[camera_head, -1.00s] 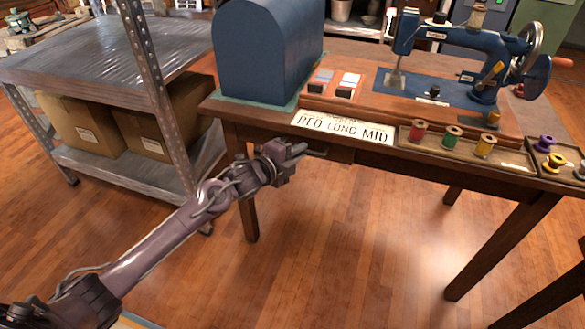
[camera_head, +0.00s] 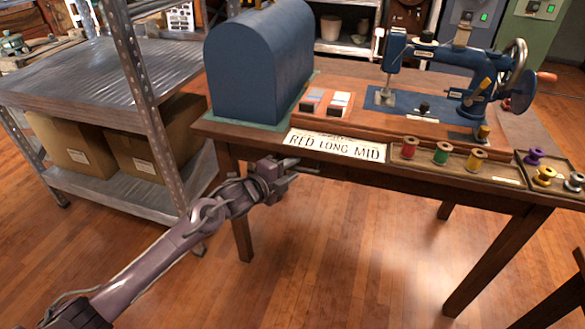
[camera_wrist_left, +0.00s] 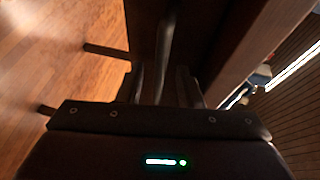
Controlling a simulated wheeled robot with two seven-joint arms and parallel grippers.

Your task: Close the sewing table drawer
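The wooden sewing table (camera_head: 505,201) stands at the right in the head view, with a blue sewing machine (camera_head: 440,75) on top. Its drawer front is dark and shadowed under the top's front edge, partly behind my left gripper. I cannot tell how far the drawer is out. My left gripper (camera_head: 291,169) is at the table's front, just below the label card. In the left wrist view its fingers (camera_wrist_left: 163,85) are dark and blurred beside a pale bar, possibly the handle. Whether they touch or grip it is unclear. My right gripper is out of view.
Thread spools (camera_head: 443,153) stand in a tray along the front edge. A metal shelf (camera_head: 75,85) with cardboard boxes stands left. The floor in front is clear.

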